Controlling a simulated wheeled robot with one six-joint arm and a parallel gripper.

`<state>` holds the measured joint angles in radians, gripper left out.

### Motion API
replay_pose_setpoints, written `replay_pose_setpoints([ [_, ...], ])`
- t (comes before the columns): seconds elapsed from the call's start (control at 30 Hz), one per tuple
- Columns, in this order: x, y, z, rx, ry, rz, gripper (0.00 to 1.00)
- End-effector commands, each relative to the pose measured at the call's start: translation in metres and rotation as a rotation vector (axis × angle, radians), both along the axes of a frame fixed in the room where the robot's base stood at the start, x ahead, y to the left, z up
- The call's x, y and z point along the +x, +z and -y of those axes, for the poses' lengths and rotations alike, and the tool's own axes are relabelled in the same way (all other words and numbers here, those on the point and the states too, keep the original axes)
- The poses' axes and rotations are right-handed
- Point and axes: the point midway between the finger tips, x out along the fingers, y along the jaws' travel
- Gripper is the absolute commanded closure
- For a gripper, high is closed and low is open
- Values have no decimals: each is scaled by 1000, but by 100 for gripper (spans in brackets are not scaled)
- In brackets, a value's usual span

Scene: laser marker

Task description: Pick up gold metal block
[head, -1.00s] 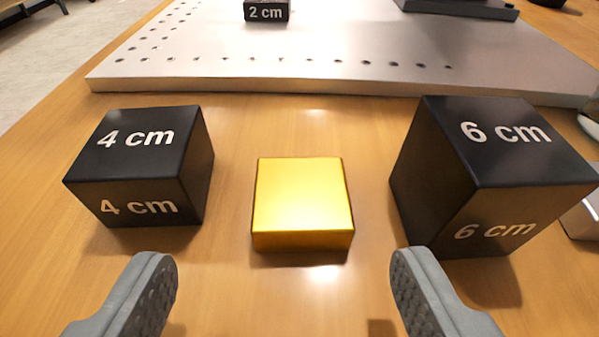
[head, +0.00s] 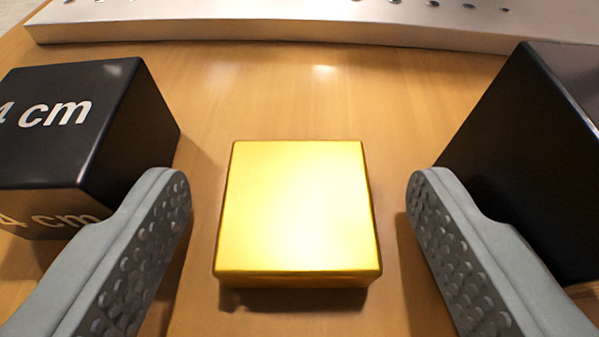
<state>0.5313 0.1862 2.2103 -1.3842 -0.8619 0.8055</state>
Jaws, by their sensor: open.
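The gold metal block (head: 298,208) is a flat, shiny square block lying on the wooden table. It sits in the middle of the head view. My gripper (head: 300,195) is open, with one grey finger to the left of the block and one to the right. There is a visible gap between each finger and the block, and nothing is held. The block's top and front face show fully.
A black cube marked 4 cm (head: 60,125) stands close beside the left finger. A larger black cube (head: 535,150) stands close beside the right finger. A metal plate with holes (head: 300,30) lies behind the block, with bare wooden table (head: 300,95) between.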

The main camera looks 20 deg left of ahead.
Motion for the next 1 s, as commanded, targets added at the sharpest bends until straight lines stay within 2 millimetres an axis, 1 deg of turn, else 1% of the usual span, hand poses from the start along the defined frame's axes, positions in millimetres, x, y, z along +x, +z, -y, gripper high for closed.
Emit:
replay_pose_setpoints([
  [0.1,0,0,0,0,0,0,33],
  [0.13,0,0,0,0,0,0,35],
  [0.2,0,0,0,0,0,0,48],
  [0.27,0,0,0,0,0,0,60],
  [0.3,0,0,0,0,0,0,68],
  [0.37,0,0,0,0,0,0,80],
  [0.4,0,0,0,0,0,0,83],
  [0.63,0,1,0,0,0,1,83],
  [0.77,1,9,0,0,-1,2,83],
  [0.87,0,22,0,-1,1,4,83],
  [0.97,0,42,0,-3,1,6,83],
  [1.0,0,52,0,-3,0,5,83],
])
